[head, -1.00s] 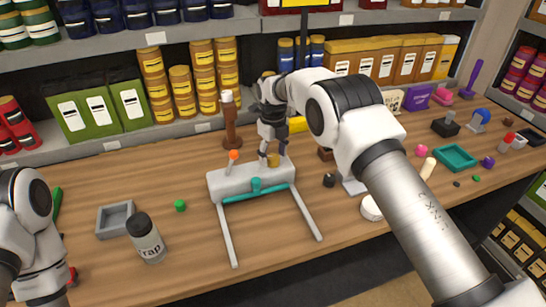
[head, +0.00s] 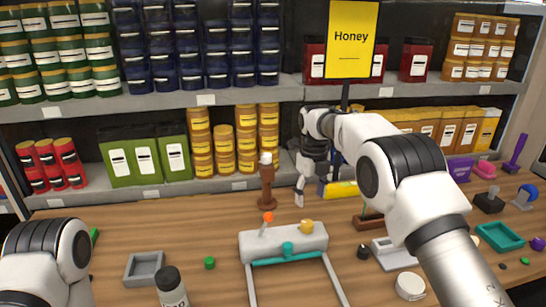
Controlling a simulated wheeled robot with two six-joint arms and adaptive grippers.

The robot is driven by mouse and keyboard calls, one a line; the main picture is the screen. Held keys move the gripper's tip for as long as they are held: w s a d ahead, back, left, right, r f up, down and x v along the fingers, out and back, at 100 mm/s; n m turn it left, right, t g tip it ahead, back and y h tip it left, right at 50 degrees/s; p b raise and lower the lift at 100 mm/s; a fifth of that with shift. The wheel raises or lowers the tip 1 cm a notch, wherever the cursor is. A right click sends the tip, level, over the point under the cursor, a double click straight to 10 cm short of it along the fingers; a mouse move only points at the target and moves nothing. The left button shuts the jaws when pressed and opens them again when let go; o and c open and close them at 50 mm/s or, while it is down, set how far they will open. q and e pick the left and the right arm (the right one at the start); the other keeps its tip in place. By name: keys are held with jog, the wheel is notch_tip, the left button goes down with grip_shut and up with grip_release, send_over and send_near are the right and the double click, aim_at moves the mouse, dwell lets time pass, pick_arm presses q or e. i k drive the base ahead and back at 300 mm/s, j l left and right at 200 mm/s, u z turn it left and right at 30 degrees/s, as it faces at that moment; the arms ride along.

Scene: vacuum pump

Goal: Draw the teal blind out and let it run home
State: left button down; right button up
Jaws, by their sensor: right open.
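The blind unit has a pale grey housing (head: 270,241) on the wooden table, with two pale rails running toward me. Its teal bar (head: 272,262) lies across the rails close against the housing's front, with a round teal knob (head: 288,248) at its middle. An orange-tipped lever (head: 267,218) and a yellow knob (head: 306,226) stand on top of the housing. My right gripper (head: 300,202) is open and empty, apart from the housing, beyond and above the yellow knob. My left arm shows at the lower left, but its gripper is out of view.
A brown pepper-mill-like post (head: 267,185) stands behind the housing. A grey tray (head: 144,268), a green piece (head: 209,262) and a dark-capped jar (head: 171,288) are on the left. A white scale-like item (head: 389,250) and a teal tray (head: 499,236) are on the right. Stocked shelves rise behind.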

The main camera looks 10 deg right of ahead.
aim_at(288, 247)
jog(key=k, duration=0.95)
